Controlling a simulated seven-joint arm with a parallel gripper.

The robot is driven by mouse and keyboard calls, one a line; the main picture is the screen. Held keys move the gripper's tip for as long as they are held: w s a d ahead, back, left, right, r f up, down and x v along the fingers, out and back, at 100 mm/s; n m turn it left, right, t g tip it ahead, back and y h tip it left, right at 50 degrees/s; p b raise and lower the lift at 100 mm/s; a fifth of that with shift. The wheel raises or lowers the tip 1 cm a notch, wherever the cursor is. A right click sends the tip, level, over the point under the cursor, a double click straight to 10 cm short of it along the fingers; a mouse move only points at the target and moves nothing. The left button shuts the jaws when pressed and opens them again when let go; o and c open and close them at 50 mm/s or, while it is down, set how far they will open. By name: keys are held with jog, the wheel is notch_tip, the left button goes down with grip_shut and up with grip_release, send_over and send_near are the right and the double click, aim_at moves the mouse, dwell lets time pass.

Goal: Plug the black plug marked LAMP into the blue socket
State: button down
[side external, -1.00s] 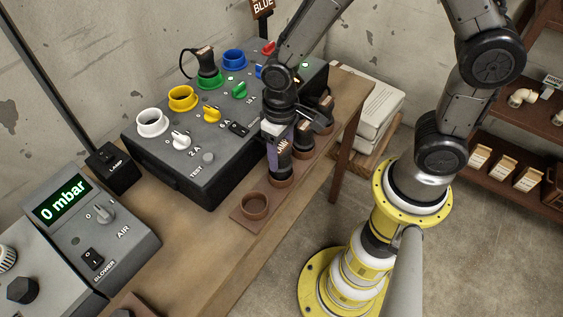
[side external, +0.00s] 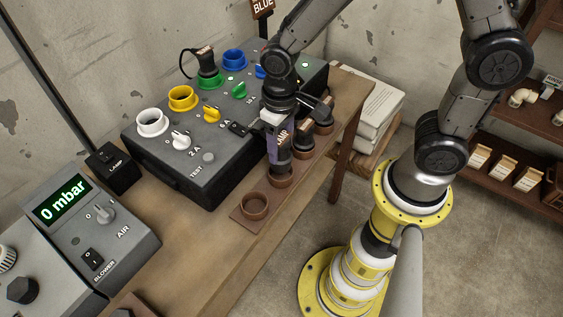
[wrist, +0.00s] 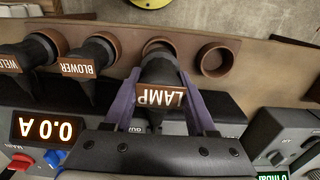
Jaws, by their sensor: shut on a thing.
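My gripper (side external: 278,135) is shut on a black plug with a brown label (side external: 279,160). In the wrist view the label on this plug (wrist: 160,97) reads LAMP, upside down, between the purple fingers (wrist: 160,100). The plug is upright just above a brown cup (side external: 281,178) of the rack; whether its lower end is fully clear of the cup is hard to tell. The blue socket (side external: 233,59) is an empty ring at the back of the grey panel, under the BLUE sign (side external: 262,6).
A plug stands in the green socket (side external: 207,78), beside the blue one. The yellow (side external: 183,98) and white (side external: 152,122) sockets are empty. In the wrist view, BLOWER (wrist: 92,65) and WELD-labelled (wrist: 25,62) plugs stand in the rack. Another cup (side external: 254,205) is empty.

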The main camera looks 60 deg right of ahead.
jog(key=w+d+r, duration=0.6)
jog(key=w+r, duration=0.2)
jog(key=w, duration=0.4)
jog(key=w+d+r, duration=0.6)
jog(key=w+r, duration=0.2)
jog(key=w, duration=0.5)
jog(key=w+d+f, duration=0.6)
jog(key=d+f, duration=0.1)
jog(key=d, duration=0.2)
jog(key=shift+f, duration=0.75)
dwell(1.3)
